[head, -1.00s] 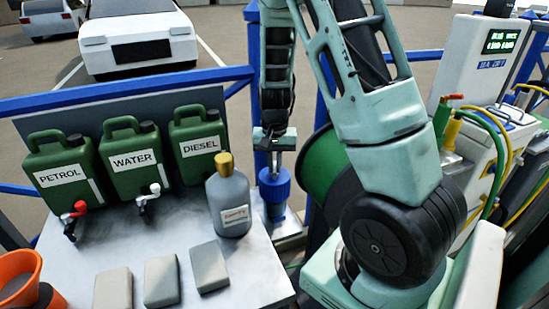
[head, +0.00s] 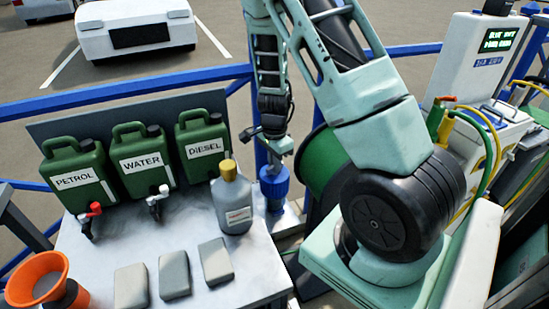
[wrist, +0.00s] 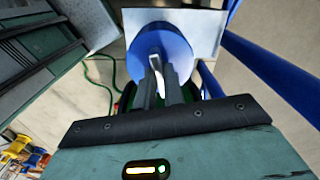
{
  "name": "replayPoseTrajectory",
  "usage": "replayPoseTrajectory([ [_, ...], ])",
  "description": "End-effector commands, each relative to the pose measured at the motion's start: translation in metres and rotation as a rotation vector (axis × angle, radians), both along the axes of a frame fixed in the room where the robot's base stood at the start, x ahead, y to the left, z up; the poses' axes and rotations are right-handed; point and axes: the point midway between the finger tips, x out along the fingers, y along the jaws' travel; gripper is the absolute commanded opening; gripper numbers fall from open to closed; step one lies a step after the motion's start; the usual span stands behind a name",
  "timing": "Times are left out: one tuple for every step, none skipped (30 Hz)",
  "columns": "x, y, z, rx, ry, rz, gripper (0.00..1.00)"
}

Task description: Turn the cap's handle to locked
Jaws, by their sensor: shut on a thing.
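The blue cap (head: 274,188) sits on a grey plate just right of the table, below my gripper (head: 272,164). In the wrist view the round blue cap (wrist: 148,42) fills the top middle, with a pale handle (wrist: 157,68) standing up across it. My gripper (wrist: 163,82) points down at the cap, and its dark fingers are shut on the handle. The fingers hide part of the handle, and I cannot read any lock marking.
A grey bottle with a yellow top (head: 232,205) stands close left of the cap. Green cans (head: 142,162) line the table's back. A green reel (head: 322,160) is close right. Blue rails (head: 130,95) run behind.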

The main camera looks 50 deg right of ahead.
Motion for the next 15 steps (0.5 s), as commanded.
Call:
replayPoseTrajectory([
  [-0.0003,0.0,0.0026,0.0,0.002,-0.035,0.0],
  [-0.0003,0.0001,0.0024,0.0,0.002,-0.056,0.0],
  [-0.0004,0.0001,0.0021,0.0,0.002,-0.083,0.0],
  [-0.0004,0.0001,0.0021,0.0,0.002,-0.1,0.0],
  [-0.0003,0.0001,0.002,0.0,0.002,-0.119,0.0],
  [-0.0001,0.0,0.0019,0.001,0.001,-0.14,0.0],
  [-0.0001,0.0,0.0018,0.0,0.001,-0.155,0.0],
  [-0.0001,0.0,0.0017,0.0,0.001,-0.169,0.0],
  [-0.0001,0.0,0.0014,0.0,0.001,-0.185,0.0],
  [-0.0001,0.0,0.0012,0.0,0.001,-0.197,0.0],
  [-0.0001,-0.0001,0.0011,0.0,0.001,-0.208,0.0],
  [-0.0001,-0.0001,0.0008,0.0,0.001,-0.22,0.0],
  [0.0,-0.0001,0.0007,0.0,0.001,-0.227,0.0],
  [0.0,-0.0001,0.0006,0.0,0.001,-0.233,0.0],
  [0.0,-0.0001,0.0005,0.0,0.0,-0.241,0.0],
])
